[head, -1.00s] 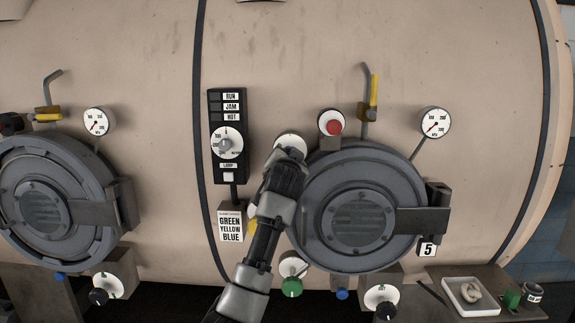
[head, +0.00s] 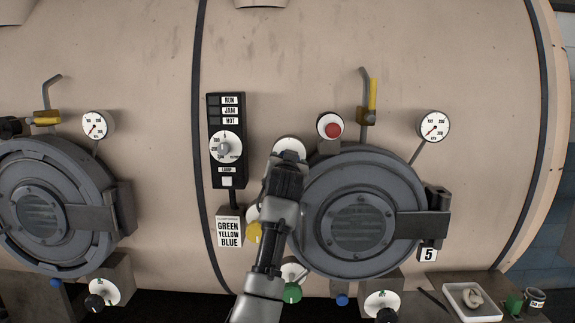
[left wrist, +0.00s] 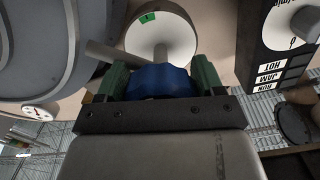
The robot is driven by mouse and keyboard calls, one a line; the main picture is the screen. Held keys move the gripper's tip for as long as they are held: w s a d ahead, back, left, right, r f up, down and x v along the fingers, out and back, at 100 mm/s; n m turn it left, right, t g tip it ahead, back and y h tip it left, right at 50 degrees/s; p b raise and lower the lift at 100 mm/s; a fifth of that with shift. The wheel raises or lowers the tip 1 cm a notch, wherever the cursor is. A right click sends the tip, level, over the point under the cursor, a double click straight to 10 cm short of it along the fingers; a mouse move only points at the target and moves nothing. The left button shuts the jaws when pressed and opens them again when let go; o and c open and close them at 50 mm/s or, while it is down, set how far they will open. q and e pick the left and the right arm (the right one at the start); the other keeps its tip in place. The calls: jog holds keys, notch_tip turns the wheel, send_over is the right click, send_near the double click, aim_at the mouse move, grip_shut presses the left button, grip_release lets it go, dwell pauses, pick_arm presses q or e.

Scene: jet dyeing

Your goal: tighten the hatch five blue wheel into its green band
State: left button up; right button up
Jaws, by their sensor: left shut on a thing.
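The hatch five door (head: 360,222) is a round grey lid with a "5" plate (head: 428,254) beside its hinge. At its upper left is a white dial (head: 289,144), partly hidden behind my left gripper (head: 286,166). In the left wrist view the blue wheel (left wrist: 158,83) sits between my gripper's two fingers, in front of the white dial face (left wrist: 178,38). A small green band (left wrist: 149,16) shows on that dial face. My left gripper is shut on the blue wheel. The wheel's pointer is not visible. My right gripper is not in view.
A yellow wheel (head: 254,232) and a green wheel (head: 292,293) are close to my left forearm. The control panel (head: 227,141) is left of the gripper. A white tray (head: 472,302) is at lower right.

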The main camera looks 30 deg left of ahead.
pick_arm(q)
jog(key=o, duration=0.9)
jog(key=shift+s+d+f+b, duration=0.1)
jog(key=shift+s+d+b, duration=0.2)
jog(key=shift+s, duration=0.1)
jog(key=shift+b+v, duration=1.5)
jog(key=shift+v, duration=3.35)
